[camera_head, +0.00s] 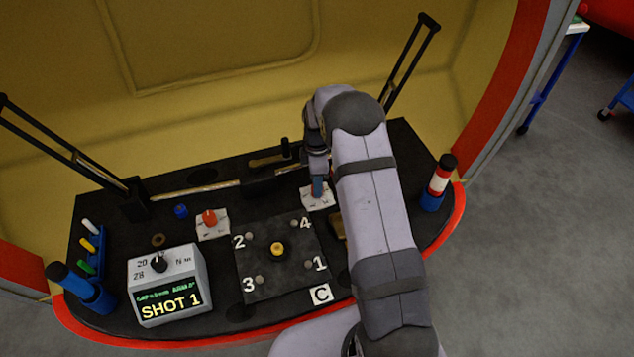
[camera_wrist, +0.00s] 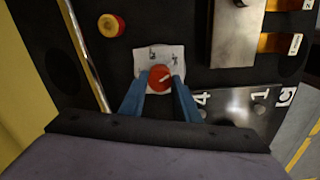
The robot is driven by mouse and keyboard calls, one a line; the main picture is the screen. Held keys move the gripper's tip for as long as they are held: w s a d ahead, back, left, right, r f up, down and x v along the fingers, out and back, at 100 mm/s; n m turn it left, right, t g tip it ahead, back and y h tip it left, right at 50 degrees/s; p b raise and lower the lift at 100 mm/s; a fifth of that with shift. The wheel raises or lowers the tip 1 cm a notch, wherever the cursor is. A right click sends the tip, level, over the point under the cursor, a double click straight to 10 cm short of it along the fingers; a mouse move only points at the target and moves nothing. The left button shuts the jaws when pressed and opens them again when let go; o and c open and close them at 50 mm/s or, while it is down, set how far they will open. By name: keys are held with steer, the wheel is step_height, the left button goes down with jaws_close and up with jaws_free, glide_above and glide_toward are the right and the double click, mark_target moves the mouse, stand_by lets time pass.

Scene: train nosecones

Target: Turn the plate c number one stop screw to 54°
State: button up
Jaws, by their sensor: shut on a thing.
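A red knob (camera_wrist: 159,78) with a white pointer line sits on a white marked card in the wrist view. The line points toward the upper right there. My gripper (camera_wrist: 158,88) has its two blue fingers closed on either side of the knob. In the head view my gripper (camera_head: 318,188) reaches down onto the white card (camera_head: 308,203), hiding that knob. Plate C (camera_head: 262,285) lies in front, with numbers 1 to 4 by small round heads, the 1 (camera_head: 308,265) at its right. The card's marks are too small to read.
A second red knob (camera_head: 209,217) stands on another card to the left. A grey box (camera_head: 170,290) reads "SHOT 1". A yellow knob (camera_head: 277,249) is on the plate's middle. A metal block (camera_wrist: 235,32) and a yellow-and-red knob (camera_wrist: 110,25) flank the held knob.

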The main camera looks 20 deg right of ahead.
steer(key=shift+n, duration=0.4)
steer(key=o, duration=1)
steer(key=shift+o, duration=0.2)
steer(key=shift+r+b, duration=0.6)
steer(key=shift+r, duration=3.1)
